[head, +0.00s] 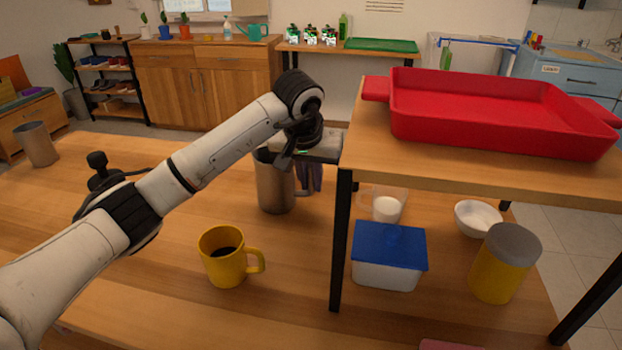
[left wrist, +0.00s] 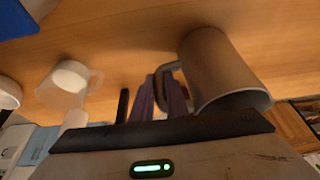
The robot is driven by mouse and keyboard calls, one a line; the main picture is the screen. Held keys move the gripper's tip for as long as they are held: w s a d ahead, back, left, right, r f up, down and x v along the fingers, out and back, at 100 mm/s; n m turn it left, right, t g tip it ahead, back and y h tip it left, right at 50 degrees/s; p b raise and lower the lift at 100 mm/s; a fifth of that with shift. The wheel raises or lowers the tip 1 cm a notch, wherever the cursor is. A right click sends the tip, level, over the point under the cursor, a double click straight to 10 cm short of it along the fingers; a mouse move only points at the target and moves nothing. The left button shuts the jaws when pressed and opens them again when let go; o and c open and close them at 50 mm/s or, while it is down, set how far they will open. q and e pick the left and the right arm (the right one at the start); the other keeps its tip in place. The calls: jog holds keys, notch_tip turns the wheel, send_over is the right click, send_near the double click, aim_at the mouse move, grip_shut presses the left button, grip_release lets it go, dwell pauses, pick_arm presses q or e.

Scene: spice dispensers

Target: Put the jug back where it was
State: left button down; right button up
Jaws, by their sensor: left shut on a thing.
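The grey metal jug (head: 274,188) is upright near the middle of the wooden table, just left of the shelf's front leg. Part of its rim is hidden behind my left arm. In the left wrist view the jug (left wrist: 222,70) shows with its handle toward my purple fingers. My left gripper (head: 311,178) is shut on the jug's handle, on the jug's right side; the fingers (left wrist: 165,95) show at the handle in the wrist view. I cannot tell whether the jug's base touches the table. My right gripper is not in view.
A yellow mug (head: 222,262) with dark liquid stands in front of the jug. A raised shelf (head: 480,178) bears a red tray (head: 490,130). Under it are a blue-lidded box (head: 388,250), a clear jug (head: 388,207), a white bowl (head: 478,218) and a yellow canister (head: 503,265). A metal cup (head: 38,145) stands far left.

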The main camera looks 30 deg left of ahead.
pick_arm(q)
jog(key=c, duration=1.7)
grip_release()
jog(key=shift+c, duration=0.2)
jog(key=shift+r, duration=0.1)
jog(key=shift+s+r, duration=0.1)
jog(key=shift+r, duration=0.3)
jog(key=p+v, duration=0.1)
jog(key=v, duration=1)
jog(key=shift+s+r, duration=0.1)
